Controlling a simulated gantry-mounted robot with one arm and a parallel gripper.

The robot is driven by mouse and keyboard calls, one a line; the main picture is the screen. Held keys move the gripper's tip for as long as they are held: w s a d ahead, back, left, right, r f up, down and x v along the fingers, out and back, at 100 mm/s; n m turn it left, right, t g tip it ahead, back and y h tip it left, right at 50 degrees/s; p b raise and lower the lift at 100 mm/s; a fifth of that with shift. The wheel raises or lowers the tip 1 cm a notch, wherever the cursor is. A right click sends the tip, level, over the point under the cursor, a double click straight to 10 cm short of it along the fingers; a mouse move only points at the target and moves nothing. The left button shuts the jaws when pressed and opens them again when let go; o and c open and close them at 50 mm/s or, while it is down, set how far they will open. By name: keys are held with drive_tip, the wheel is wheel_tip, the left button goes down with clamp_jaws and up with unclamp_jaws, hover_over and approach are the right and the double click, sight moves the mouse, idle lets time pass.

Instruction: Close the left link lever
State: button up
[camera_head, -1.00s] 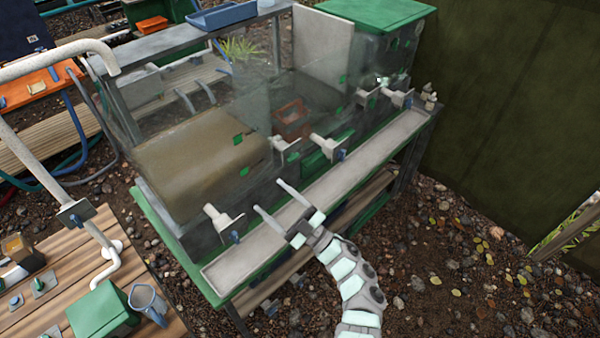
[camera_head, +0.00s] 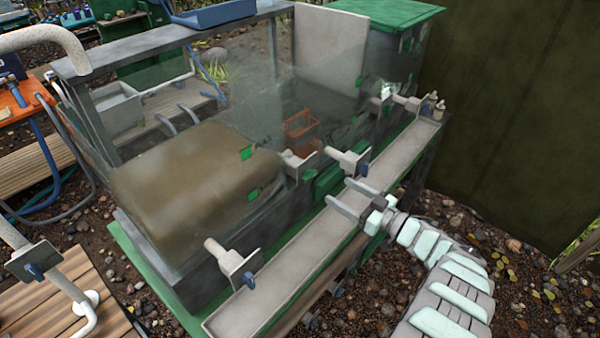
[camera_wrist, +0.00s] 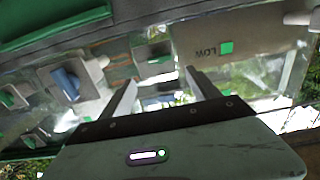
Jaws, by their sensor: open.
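Several white pipe stubs with square plates stick out along the front of the clear-walled tank. The front-left one (camera_head: 232,262) carries a small blue lever (camera_head: 248,281), and the middle one (camera_head: 350,163) carries another blue lever (camera_head: 364,170). A third plated stub (camera_head: 299,163) is just left of the middle one. No label shows which is the left link lever. My gripper (camera_head: 340,192) is open and empty above the trough, just short of the middle stubs. In the wrist view a blue lever (camera_wrist: 66,84) lies left of the fingers, apart from them.
A long pale trough (camera_head: 290,272) runs along the tank's front below my gripper. The tank's clear wall (camera_head: 240,105) stands behind the stubs. A green-lidded box (camera_head: 390,14) is at the back right. Pebbly ground (camera_head: 470,225) lies to the right.

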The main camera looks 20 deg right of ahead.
sight(312, 175)
drive_tip(key=b+x, duration=0.1)
drive_tip(key=x, duration=0.3)
drive_tip(key=b+x, duration=0.1)
drive_tip(key=x, duration=0.4)
drive_tip(key=shift+s+f+b, duration=0.1)
drive_tip(key=shift+f+b, duration=0.15)
drive_tip(key=shift+b, duration=0.15)
drive_tip(key=shift+w+a+r, duration=0.15)
drive_tip(key=shift+w+a, duration=0.25)
drive_tip(key=shift+w, duration=0.1)
drive_tip(key=shift+c, duration=0.4)
drive_tip(key=c, duration=1.3)
